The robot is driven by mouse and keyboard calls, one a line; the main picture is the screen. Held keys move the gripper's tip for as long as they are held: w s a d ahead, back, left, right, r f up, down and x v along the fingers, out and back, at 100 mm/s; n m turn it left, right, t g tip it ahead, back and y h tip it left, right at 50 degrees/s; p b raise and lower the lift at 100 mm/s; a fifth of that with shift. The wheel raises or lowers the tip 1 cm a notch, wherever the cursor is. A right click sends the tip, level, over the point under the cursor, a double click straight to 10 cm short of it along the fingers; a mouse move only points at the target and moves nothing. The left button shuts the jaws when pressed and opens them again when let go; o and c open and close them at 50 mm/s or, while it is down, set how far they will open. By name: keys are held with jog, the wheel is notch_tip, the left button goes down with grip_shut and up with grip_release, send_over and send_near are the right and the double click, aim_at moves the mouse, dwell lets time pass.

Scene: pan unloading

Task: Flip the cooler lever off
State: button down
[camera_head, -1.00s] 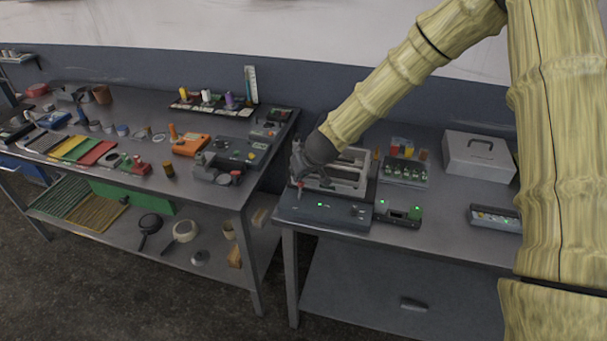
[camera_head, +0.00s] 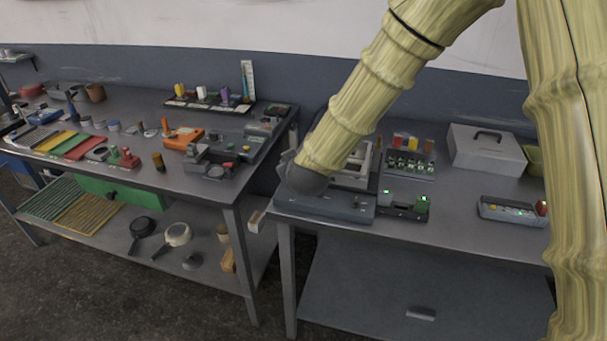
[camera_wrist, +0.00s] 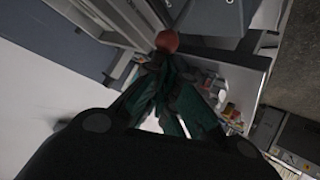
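The cooler (camera_head: 325,205) is a low dark grey box at the front left of the right-hand table, with a pale frame (camera_head: 352,170) behind it. A round red knob (camera_wrist: 167,41), which looks like the lever's end, shows in the wrist view just beyond the fingertips. My gripper (camera_wrist: 162,62) has its dark green fingers drawn together at the tips, close to the knob. I cannot tell whether they touch it. In the head view my grey wrist hides the fingers and the lever.
A dark unit with green lights (camera_head: 403,208) stands right of the cooler. Behind it is a rack of small jars (camera_head: 408,162), with a grey metal box (camera_head: 486,148) to the right. The left table (camera_head: 225,190) is crowded. The right table's middle is clear.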

jog(key=s+t+b, duration=0.1)
jog(key=s+f+t+b, duration=0.1)
jog(key=shift+a+n+b, duration=0.35)
jog(key=shift+n, duration=0.05)
jog(key=shift+r, duration=0.3)
jog(key=shift+s+a+r+p, duration=0.25)
jog(key=shift+s+r+p, duration=0.15)
jog(key=shift+s, duration=0.2)
